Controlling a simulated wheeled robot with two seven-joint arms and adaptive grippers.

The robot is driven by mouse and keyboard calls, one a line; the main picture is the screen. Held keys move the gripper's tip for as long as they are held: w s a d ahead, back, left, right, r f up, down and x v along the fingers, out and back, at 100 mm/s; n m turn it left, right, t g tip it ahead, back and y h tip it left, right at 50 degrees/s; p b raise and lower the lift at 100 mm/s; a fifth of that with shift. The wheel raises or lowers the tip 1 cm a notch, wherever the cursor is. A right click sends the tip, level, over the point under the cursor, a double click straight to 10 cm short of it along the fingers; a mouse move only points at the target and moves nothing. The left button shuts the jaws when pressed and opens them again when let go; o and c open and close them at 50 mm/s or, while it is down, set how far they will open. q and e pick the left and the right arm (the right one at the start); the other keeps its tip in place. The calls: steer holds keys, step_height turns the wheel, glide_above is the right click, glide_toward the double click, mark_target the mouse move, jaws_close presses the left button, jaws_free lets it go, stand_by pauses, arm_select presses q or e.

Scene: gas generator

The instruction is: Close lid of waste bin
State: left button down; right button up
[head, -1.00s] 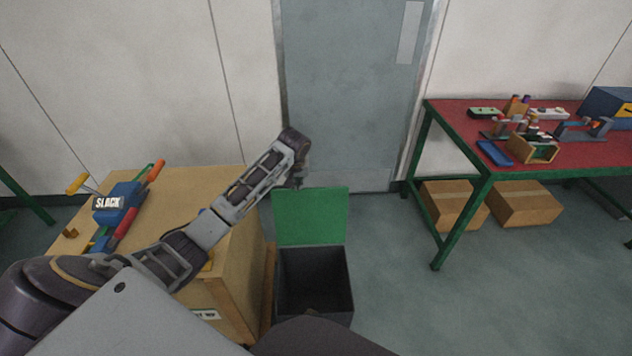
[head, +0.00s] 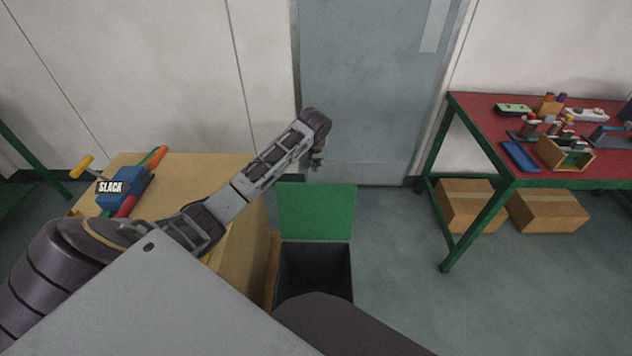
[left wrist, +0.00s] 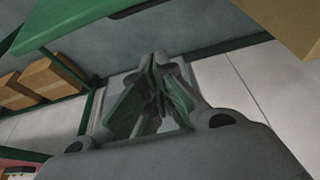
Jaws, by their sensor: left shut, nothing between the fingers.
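The waste bin (head: 315,272) stands on the floor to the right of the wooden cabinet, dark and open at the top. Its green lid (head: 318,212) stands upright at the bin's back edge. My left gripper (head: 317,163) hangs just above the lid's top edge in the head view, apart from it as far as I can tell. In the left wrist view the left gripper's fingers (left wrist: 155,95) are closed together with nothing between them. A green panel (left wrist: 85,20), probably the lid, shows at the top left there. My right gripper is not in view.
The wooden cabinet (head: 235,250) carries blue and red tools (head: 125,190) beside my left arm. A red-topped table (head: 590,170) with parts stands on the right, cardboard boxes (head: 545,210) beneath it. Floor (head: 400,290) between bin and table is clear. A grey door (head: 370,90) is behind.

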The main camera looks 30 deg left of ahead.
arm_select(q)
steer(key=shift+f, duration=0.2)
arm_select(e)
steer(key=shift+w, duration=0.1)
arm_select(q)
step_height(320, 180, down, 9)
steer(key=b, duration=0.1)
steer(key=shift+s, duration=0.2)
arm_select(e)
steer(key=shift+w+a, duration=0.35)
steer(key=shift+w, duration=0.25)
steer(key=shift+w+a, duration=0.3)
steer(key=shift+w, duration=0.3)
arm_select(q)
steer(key=shift+s+d, duration=0.1)
steer(key=shift+d, duration=0.05)
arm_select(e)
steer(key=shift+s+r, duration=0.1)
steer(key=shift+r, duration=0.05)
